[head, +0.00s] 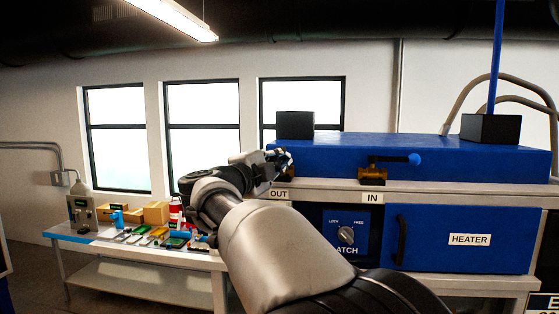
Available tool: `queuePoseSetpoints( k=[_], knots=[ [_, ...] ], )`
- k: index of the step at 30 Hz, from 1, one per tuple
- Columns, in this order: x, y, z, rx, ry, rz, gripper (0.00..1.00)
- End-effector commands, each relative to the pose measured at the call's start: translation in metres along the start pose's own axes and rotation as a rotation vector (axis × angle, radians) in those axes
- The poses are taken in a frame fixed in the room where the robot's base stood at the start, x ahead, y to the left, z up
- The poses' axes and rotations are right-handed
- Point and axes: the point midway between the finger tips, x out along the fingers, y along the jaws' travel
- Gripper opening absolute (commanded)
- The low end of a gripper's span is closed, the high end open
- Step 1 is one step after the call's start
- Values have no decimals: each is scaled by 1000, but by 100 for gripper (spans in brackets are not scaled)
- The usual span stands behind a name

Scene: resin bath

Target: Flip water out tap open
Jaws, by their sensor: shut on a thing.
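The water-out tap sits on the left end of the blue bath unit (340,150), above the white OUT label (278,195). My gripper (281,160) reaches it from the left and is shut on its handle. The jaws hide most of this tap, so I cannot tell the angle of its handle. The water-in tap (371,174) stands to the right above the IN label (372,198). It has a brass body and a dark lever with a blue knob, pointing right.
Below are a latch dial (346,235) and a blue heater door (450,240) with a black handle. Two black boxes (295,125) (490,129) sit on the unit. At left, a workbench (110,243) holds tools, boxes and bottles. My arm covers the lower middle.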

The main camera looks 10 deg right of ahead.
Motion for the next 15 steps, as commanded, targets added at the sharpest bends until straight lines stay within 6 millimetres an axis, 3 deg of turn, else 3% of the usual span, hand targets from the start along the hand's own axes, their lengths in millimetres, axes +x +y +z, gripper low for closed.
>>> queuePoseSetpoints(
  k=[15],
  knots=[
    [-4, 4, 5, -8, 65, 22, 0]
  ],
)
